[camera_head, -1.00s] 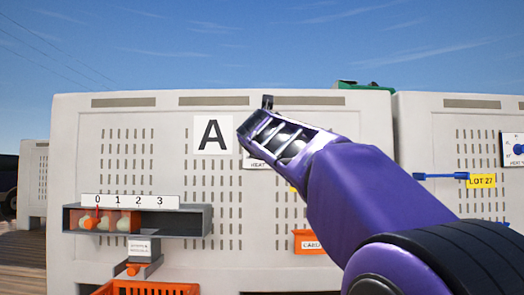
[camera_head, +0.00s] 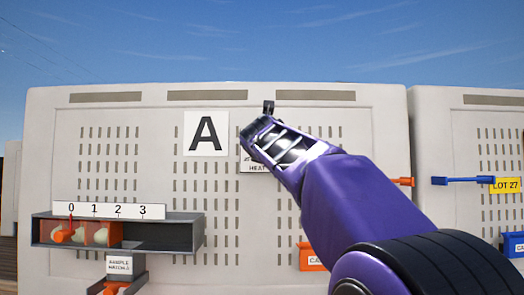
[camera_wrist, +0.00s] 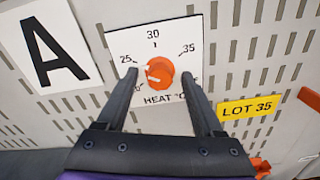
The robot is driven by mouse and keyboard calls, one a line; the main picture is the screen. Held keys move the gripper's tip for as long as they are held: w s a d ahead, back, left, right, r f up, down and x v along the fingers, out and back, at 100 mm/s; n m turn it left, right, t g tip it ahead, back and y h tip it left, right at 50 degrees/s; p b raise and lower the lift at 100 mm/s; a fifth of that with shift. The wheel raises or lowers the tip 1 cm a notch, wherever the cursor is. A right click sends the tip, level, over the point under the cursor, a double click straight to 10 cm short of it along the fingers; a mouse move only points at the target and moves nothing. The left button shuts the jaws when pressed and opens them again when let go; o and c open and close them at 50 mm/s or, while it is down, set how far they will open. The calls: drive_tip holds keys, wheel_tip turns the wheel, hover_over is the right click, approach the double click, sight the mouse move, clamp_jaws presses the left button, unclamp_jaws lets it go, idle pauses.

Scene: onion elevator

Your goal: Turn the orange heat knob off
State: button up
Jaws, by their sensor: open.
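The orange heat knob (camera_wrist: 159,73) sits on a white dial plate (camera_wrist: 154,38) in the wrist view. The plate reads 25, 30, 35 and HEAT. White marks on the knob point to the left, toward the low side of the scale. The lower scale ends are partly hidden by my fingers. My gripper (camera_wrist: 159,78) is open, with one finger on each side of the knob in the picture. I cannot tell whether they touch the knob or the plate. In the head view my gripper (camera_head: 262,122) hides the knob and most of its plate.
A sign A (camera_head: 206,134) is left of the dial, and a yellow LOT 35 label (camera_wrist: 249,108) is at its lower right. A shelf (camera_head: 185,235) with numbers 0 to 3 juts out at lower left. A blue handle (camera_head: 465,181) sticks out at right.

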clamp_jaws()
idle(0.3)
idle(0.3)
